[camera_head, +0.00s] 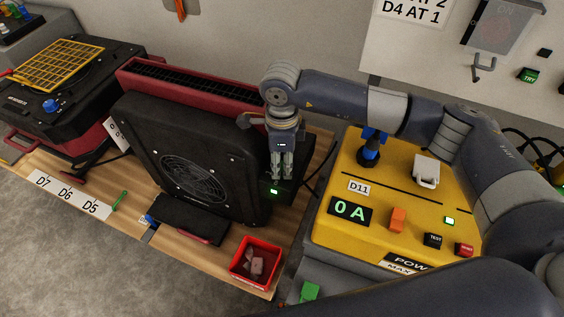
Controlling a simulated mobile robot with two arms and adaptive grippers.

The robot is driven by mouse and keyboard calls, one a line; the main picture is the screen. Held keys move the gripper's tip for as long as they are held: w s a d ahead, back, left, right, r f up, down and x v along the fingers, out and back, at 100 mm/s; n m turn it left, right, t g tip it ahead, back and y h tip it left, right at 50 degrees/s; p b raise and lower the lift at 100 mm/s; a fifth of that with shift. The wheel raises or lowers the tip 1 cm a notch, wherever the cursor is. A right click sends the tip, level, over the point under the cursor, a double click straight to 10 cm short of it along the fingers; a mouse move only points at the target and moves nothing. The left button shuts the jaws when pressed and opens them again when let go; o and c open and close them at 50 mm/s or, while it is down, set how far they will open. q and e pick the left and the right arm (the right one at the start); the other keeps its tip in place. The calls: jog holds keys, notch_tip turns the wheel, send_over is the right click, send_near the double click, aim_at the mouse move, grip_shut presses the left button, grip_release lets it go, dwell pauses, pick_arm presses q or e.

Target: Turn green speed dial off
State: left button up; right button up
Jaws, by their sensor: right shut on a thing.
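My right gripper (283,178) points down beside the right edge of the black fan unit (185,165). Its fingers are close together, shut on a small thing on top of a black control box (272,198). The thing is mostly hidden by the fingers and looks to be the green speed dial; its setting cannot be read. A small green light (273,191) glows on the box just below the fingertips. My left gripper is not in view.
A yellow power supply (335,225) at right reads 0 A. A red bin (257,262) holds small pieces at the bench front. A red-framed unit (190,82) stands behind the fan. A black unit with a yellow grille (58,65) is at far left.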

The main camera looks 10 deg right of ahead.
aim_at(282, 166)
jog(key=o, duration=1.1)
jog(key=shift+c, duration=0.2)
notch_tip(282, 166, up, 12)
